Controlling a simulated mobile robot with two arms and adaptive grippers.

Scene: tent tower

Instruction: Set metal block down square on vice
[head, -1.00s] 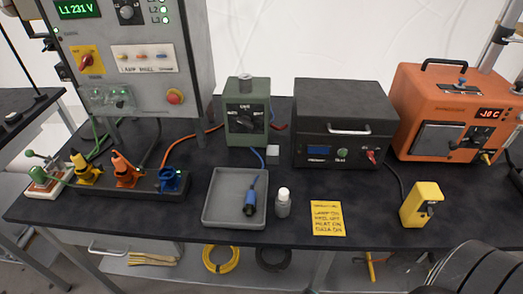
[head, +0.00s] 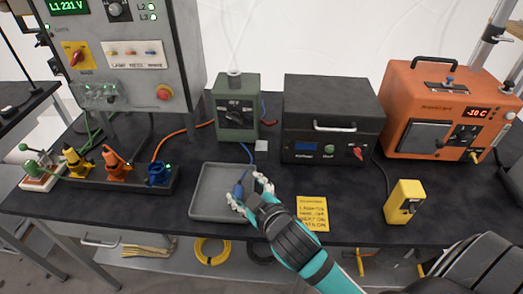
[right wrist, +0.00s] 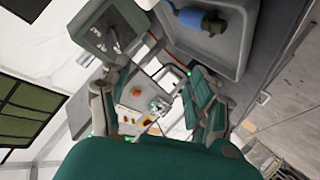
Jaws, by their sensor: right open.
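I cannot make out a metal block or a vice in either view. My right gripper (head: 250,190) reaches in from the bottom right of the head view, over the right side of a grey tray (head: 205,215). Its fingers are apart, and a blue cable connector (head: 240,188) shows beside the fingertips, partly hidden by them. In the right wrist view, the open fingers (right wrist: 155,105) have no object held between them. The tray (right wrist: 245,65) and connector (right wrist: 205,18) are at the top there. My left gripper is out of view.
Behind the tray stand a green switch box (head: 237,115), a black unit (head: 330,125) and an orange oven (head: 445,115). Coloured plugs (head: 115,168) are at left. A yellow note (head: 312,212) and yellow device (head: 404,202) are at right.

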